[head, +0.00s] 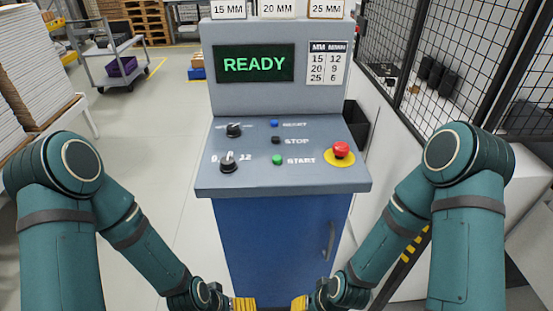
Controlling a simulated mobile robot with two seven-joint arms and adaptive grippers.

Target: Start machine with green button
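The green start button (278,160) sits on the sloped top of the grey control console (240,185), left of the word START. A display (253,63) on the upright panel reads READY in green. My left gripper (243,304) and my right gripper (300,303) are low at the bottom edge, in front of the blue cabinet and well below the button. Only their yellow parts show there, and their fingertips are cut off by the frame. Neither gripper touches the console top.
A black button (276,140) and a blue button (274,124) are above the green one. A red mushroom button (341,150) is at right. Two black knobs, one at the lower left (228,164), are at left. A mesh fence (440,65) stands right. Space above the console is clear.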

